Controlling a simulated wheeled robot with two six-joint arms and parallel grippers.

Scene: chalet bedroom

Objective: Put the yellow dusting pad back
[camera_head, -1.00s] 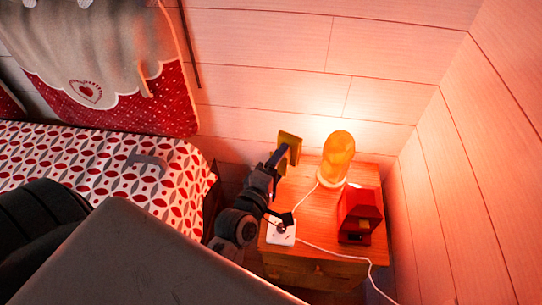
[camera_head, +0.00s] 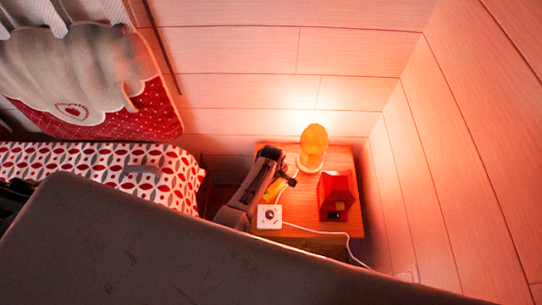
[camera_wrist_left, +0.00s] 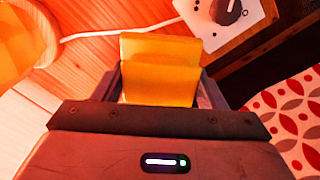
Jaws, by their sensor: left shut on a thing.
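The yellow dusting pad (camera_head: 273,192) is held in my left gripper (camera_head: 279,185) above the left part of the bedside table (camera_head: 292,214). In the left wrist view the pad (camera_wrist_left: 160,82) stands out between the two dark fingers of the gripper (camera_wrist_left: 160,90), which is shut on it. In the head view the gripper and arm partly cover the pad. Whether the pad touches the tabletop cannot be told. My right gripper is not in view.
On the table, a lit orange lamp (camera_head: 313,150) stands behind and a red box-like object (camera_head: 336,195) at right. A white dial box (camera_head: 269,217) sits near the front, also in the left wrist view (camera_wrist_left: 230,22). A cable crosses the table. The bed (camera_head: 165,170) is left.

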